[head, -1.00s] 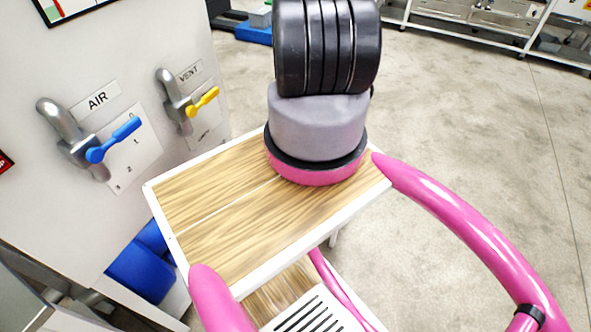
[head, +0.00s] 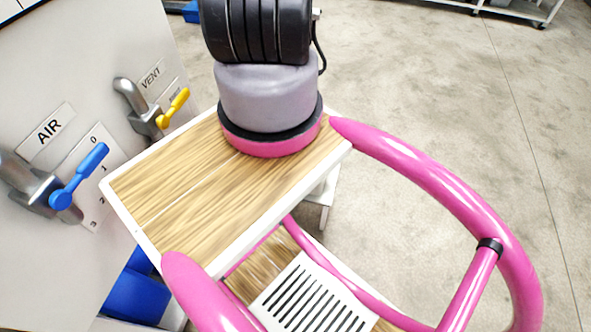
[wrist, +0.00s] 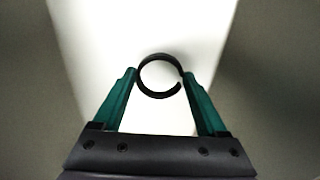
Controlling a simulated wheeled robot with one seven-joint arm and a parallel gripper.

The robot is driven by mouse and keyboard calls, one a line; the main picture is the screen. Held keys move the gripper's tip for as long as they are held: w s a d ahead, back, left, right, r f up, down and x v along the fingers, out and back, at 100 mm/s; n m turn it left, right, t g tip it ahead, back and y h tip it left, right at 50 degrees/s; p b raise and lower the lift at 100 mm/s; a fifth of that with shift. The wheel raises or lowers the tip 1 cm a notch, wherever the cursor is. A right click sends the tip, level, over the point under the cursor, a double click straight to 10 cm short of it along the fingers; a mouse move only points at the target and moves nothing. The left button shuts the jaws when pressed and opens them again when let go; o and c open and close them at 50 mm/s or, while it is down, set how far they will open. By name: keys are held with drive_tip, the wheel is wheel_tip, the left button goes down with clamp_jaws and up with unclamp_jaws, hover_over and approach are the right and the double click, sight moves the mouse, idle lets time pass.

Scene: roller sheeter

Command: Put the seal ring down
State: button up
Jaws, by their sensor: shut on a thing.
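The seal ring (wrist: 142,84) is a thin black ring with a small gap at its lower right. In the wrist view it is held between the tips of the two green fingers of my gripper (wrist: 160,74), one on each side. Its open middle faces the camera. Behind it is a bright white surface (wrist: 150,25); I cannot tell whether the ring touches it or how far away it is. Neither the ring nor my gripper shows in the head view.
In the head view a pale panel at the left carries a blue AIR lever (head: 78,177) and a yellow VENT lever (head: 172,108). A blue container (head: 140,297) is low beside it. A white shelf (head: 515,9) stands at the back. The concrete floor (head: 430,110) at the right is clear.

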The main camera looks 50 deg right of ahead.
wheel_tip(320, 180, down, 2)
drive_tip(key=shift+f, duration=0.1)
drive_tip(key=o, duration=1.2)
drive_tip(key=shift+o, duration=0.2)
wheel_tip(320, 180, up, 12)
drive_tip(key=shift+s, duration=0.15)
